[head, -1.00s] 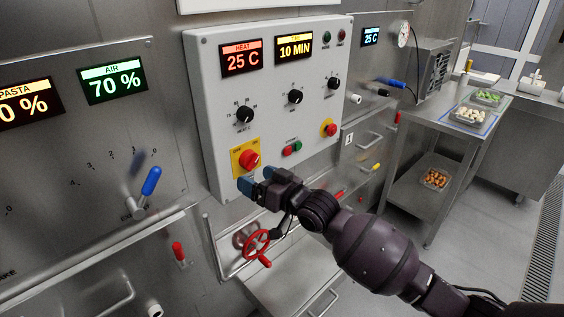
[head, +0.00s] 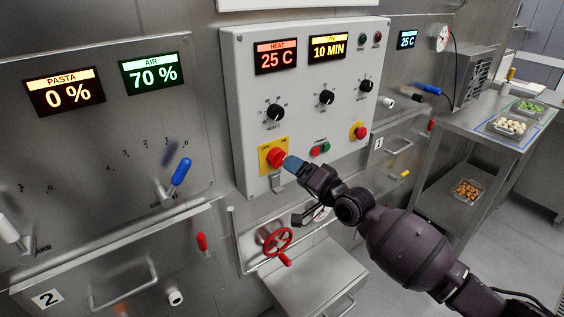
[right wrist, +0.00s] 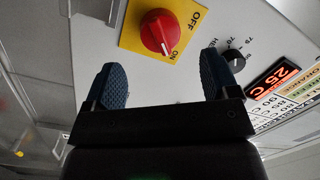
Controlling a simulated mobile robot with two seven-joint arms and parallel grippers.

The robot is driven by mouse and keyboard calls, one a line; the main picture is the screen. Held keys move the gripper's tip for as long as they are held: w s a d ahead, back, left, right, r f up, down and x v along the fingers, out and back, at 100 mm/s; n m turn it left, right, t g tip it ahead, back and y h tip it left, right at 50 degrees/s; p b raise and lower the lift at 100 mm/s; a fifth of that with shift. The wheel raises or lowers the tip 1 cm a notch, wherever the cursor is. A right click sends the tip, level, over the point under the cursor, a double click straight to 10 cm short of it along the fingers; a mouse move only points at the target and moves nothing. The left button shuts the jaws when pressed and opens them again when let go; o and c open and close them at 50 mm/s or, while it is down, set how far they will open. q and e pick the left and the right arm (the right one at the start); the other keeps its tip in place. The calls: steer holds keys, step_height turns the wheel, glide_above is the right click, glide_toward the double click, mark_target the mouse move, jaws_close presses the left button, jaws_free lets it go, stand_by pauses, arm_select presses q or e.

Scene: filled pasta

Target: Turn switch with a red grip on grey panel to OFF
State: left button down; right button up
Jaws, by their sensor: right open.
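The switch with a red grip (head: 276,157) sits on a yellow plate at the lower left of the grey panel (head: 325,115). In the right wrist view the red grip (right wrist: 156,34) is at the top, with OFF and ON printed beside it. A pale mark on the grip appears to point towards ON. My right gripper (head: 292,165) is just to the lower right of the switch. In the wrist view its two blue fingers (right wrist: 165,78) are spread apart and empty, with the grip beyond and between them, apparently not touched. My left gripper is out of view.
Black knobs (head: 274,112) and a red and green button pair (head: 320,149) are nearby on the panel. A second, smaller red knob (head: 360,132) is further right. A red handwheel (head: 276,241) is below, and a blue-handled lever (head: 181,171) is left.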

mark_target(281, 161)
steer(key=x, duration=0.6)
steer(key=shift+w+a+b, duration=0.2)
steer(key=shift+b, duration=0.15)
steer(key=c, duration=0.9)
